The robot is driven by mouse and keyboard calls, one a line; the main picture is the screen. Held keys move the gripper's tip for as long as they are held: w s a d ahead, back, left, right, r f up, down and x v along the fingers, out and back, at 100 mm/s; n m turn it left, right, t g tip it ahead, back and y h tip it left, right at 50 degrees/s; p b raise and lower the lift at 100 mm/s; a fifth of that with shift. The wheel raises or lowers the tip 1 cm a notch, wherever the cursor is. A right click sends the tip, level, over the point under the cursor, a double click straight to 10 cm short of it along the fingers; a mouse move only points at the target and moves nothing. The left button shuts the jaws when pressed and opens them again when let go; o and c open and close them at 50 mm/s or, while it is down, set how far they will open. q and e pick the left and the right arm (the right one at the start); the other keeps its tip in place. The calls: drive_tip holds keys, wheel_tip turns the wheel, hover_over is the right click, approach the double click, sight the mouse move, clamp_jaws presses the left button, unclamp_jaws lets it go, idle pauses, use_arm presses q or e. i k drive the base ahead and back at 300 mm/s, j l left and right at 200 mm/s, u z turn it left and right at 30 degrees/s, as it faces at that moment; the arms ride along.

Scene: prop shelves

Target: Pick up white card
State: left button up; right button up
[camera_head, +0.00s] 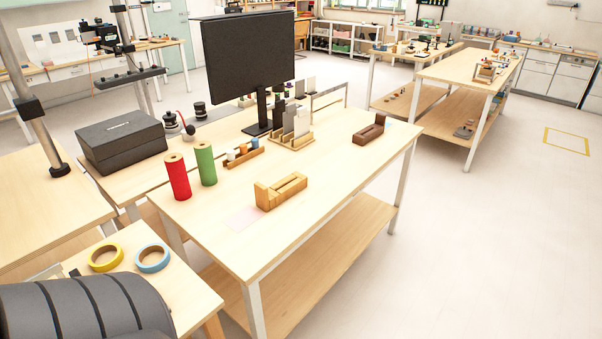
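A slotted wooden rack (291,141) stands near the far side of the middle wooden table. Upright cards stand in it: a white card (302,123) at the right and darker grey ones to its left. A thin pale pinkish-white sheet (243,218) lies flat on the same table near its front left edge. I cannot tell if it is a card. Neither of my grippers is in view.
Tape rings (105,257) lie on a table at lower left. Floor at right is clear.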

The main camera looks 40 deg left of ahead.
sight(302, 122)
drive_tip(key=i+l+u, duration=0.1)
drive_tip(key=i+u, duration=0.25)
drive_tip(key=i, duration=0.15)
drive_tip(key=i+l+u, duration=0.2)
drive_tip(key=i+u, duration=0.15)
drive_tip(key=i, duration=0.15)
drive_tip(key=i+l+u, duration=0.35)
drive_tip(key=i, duration=0.15)
